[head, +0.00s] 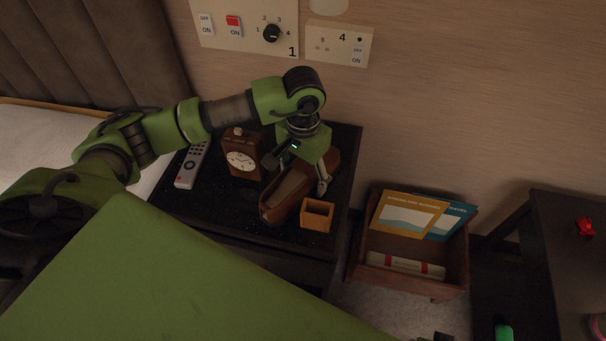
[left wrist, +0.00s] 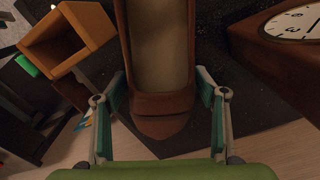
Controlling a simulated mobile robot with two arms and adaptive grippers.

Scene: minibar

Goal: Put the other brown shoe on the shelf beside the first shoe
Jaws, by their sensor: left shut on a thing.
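One brown shoe (head: 270,211) is at the dark bedside table (head: 222,222); I cannot tell if it rests on the top or is lifted slightly. My left gripper (head: 298,173) comes down over its far part and is shut on it. In the left wrist view the shoe (left wrist: 158,105) lies lengthwise between the two fingers of the gripper (left wrist: 161,88), one finger on each side. No second shoe shows. I cannot make out a shoe shelf. My right gripper is not in view.
A clock (head: 241,160) stands close left of the shoe, with a remote (head: 191,166) farther left. A small orange-brown open box (head: 317,215) stands close right of the shoe. A wooden magazine rack (head: 437,289) is right of the table. A dark table (head: 568,245) is far right.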

